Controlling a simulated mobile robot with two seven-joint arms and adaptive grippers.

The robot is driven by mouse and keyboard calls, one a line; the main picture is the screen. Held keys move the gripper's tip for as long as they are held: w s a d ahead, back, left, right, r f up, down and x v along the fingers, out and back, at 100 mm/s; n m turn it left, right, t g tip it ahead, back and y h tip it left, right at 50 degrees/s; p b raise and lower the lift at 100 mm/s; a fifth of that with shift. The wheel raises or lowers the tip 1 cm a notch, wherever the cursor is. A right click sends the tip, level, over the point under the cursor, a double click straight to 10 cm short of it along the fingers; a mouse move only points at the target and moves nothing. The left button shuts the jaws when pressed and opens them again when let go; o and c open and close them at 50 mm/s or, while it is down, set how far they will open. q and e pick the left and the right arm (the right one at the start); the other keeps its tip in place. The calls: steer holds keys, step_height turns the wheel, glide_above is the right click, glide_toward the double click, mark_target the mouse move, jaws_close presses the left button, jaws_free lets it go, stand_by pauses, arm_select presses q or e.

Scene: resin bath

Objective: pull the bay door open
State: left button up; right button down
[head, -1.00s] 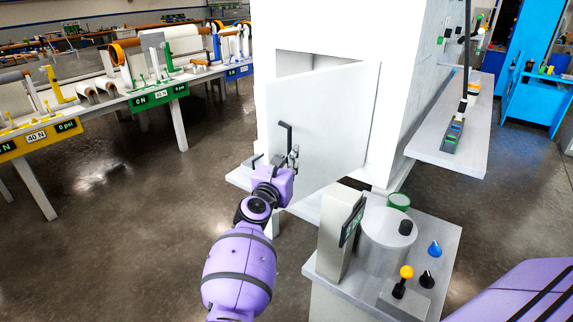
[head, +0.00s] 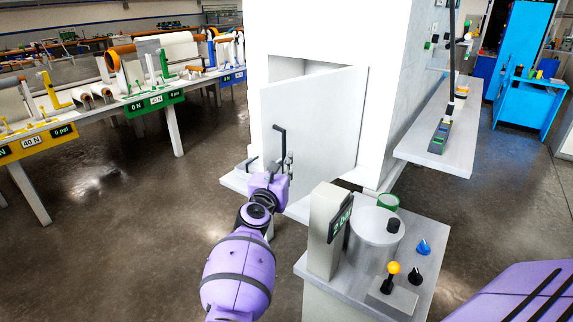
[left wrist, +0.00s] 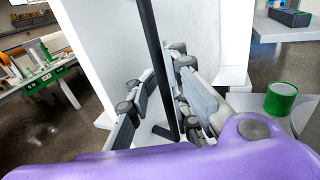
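The bay door (head: 315,125) is a white panel on the front of a tall white cabinet. My left gripper (head: 284,172) is at the handle. In the left wrist view its fingers (left wrist: 165,95) are apart on both sides of the bar, with narrow gaps visible. My right gripper is out of view.
A console with a grey cylinder (head: 372,240), a yellow-topped lever (head: 392,268) and a display (head: 341,220) stands right of my left arm. A grey shelf (head: 455,140) juts from the cabinet's right side. Clear floor (head: 120,230) lies to the left.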

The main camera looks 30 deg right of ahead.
arm_select(q)
steer(key=shift+o, duration=0.9)
steer(key=shift+a+r, duration=0.15)
steer(key=shift+r, duration=0.05)
steer(key=shift+s+d+r, duration=0.1)
steer(key=shift+s+d, duration=0.1)
steer(key=shift+d, duration=0.15)
steer(key=shift+r, duration=0.1)
